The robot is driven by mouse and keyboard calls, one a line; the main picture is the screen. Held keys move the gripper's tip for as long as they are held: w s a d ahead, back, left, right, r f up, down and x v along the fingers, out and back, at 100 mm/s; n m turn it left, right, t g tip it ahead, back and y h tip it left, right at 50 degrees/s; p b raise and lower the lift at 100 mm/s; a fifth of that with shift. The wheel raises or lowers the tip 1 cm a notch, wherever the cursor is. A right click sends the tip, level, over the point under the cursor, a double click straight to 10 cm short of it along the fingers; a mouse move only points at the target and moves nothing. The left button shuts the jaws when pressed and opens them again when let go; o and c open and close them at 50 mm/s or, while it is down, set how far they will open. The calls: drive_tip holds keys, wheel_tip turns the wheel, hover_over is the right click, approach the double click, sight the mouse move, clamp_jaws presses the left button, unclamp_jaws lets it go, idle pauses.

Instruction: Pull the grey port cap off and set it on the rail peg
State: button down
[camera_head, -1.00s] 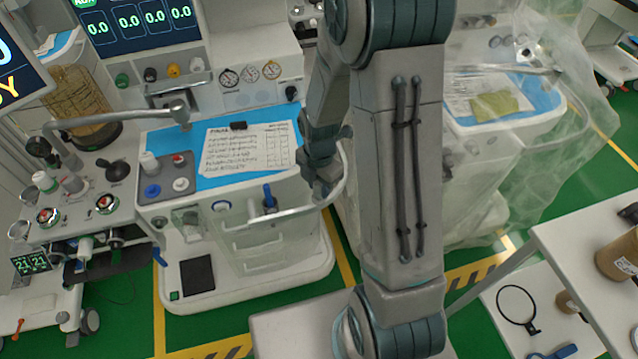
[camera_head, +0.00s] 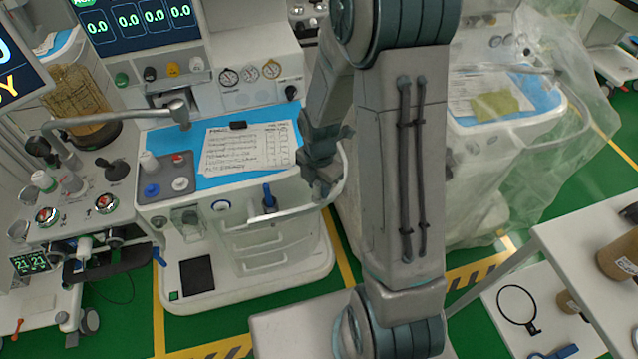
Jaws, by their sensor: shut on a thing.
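My gripper (camera_head: 324,190) is at the right end of the curved front rail (camera_head: 292,211) of the white anaesthesia cart. It is small in this view and partly merges with the rail. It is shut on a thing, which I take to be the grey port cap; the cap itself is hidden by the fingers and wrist. I cannot make out the rail peg.
A blue work surface with a printed sheet (camera_head: 248,149) lies behind the rail. A small panel with red, blue and white knobs (camera_head: 167,178) is at its left. A plastic-draped cart (camera_head: 490,190) stands to the right. A white shelf trolley (camera_head: 565,250) is at lower right.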

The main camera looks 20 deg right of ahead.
drive_tip(key=shift+f+b, duration=0.65)
drive_tip(key=shift+f, duration=0.3)
drive_tip(key=c, duration=1)
unclamp_jaws()
drive_tip(key=shift+r, duration=0.1)
wheel_tip(320, 180, up, 14)
drive_tip(key=shift+f, duration=0.1)
drive_tip(key=s+r+m+t, duration=0.1)
drive_tip(key=s+m, duration=0.3)
drive_tip(key=m, duration=0.4)
drive_tip(key=s+r+m+t, duration=0.1)
drive_tip(key=s+r+m, duration=0.3)
drive_tip(key=m, duration=0.4)
drive_tip(key=s+r+m+t, duration=0.1)
drive_tip(key=s+r+m, duration=0.2)
drive_tip(key=s+m, duration=0.3)
drive_tip(key=shift+s+r+m, duration=0.15)
drive_tip(key=shift+r+m, duration=0.1)
drive_tip(key=shift+m, duration=0.75)
